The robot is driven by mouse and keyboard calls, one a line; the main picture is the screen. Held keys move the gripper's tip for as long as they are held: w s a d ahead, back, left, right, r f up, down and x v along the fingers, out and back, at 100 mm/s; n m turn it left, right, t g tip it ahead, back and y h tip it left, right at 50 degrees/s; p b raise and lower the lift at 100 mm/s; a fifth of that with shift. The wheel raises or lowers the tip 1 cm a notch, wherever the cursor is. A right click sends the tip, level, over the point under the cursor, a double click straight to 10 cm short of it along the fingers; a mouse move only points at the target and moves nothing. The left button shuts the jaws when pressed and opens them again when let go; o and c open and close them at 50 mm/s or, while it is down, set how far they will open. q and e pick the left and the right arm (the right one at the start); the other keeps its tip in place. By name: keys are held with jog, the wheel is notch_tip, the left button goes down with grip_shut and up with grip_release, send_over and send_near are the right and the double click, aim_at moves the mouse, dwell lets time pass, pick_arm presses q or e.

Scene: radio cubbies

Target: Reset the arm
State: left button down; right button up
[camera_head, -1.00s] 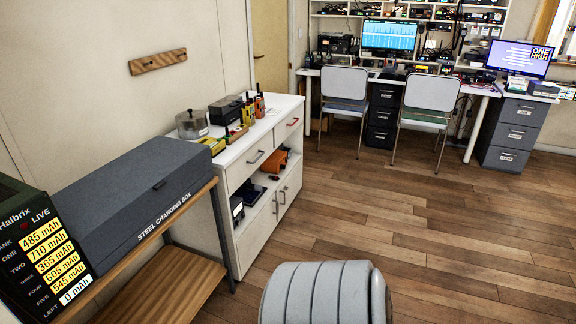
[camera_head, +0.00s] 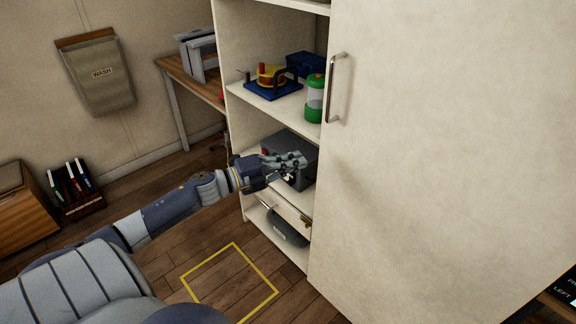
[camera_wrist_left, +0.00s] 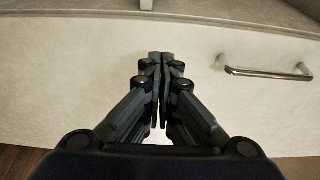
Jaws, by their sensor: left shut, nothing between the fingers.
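My left arm (camera_head: 165,212) reaches in from the left, stretched toward the open side of a tall cream cabinet (camera_head: 430,150). My left gripper (camera_head: 299,165) is in front of the lower shelf opening and overlaps a grey box (camera_head: 298,182) in the picture; whether they touch I cannot tell. In the left wrist view the gripper (camera_wrist_left: 160,56) is shut and empty, its fingers together before a pale drawer front (camera_wrist_left: 70,85). A metal bar handle (camera_wrist_left: 268,73) is to its right. My right gripper is not in view.
A door with a metal handle (camera_head: 335,88) fills the right. A shelf above holds a green-and-white lantern (camera_head: 315,98) and a blue-based device (camera_head: 272,90). A dark rounded item (camera_head: 285,230) lies low in the cabinet. A yellow square (camera_head: 230,282) marks clear floor.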

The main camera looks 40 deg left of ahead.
pick_arm(q)
jog(key=shift+v, duration=1.9)
jog(key=shift+f, duration=0.1)
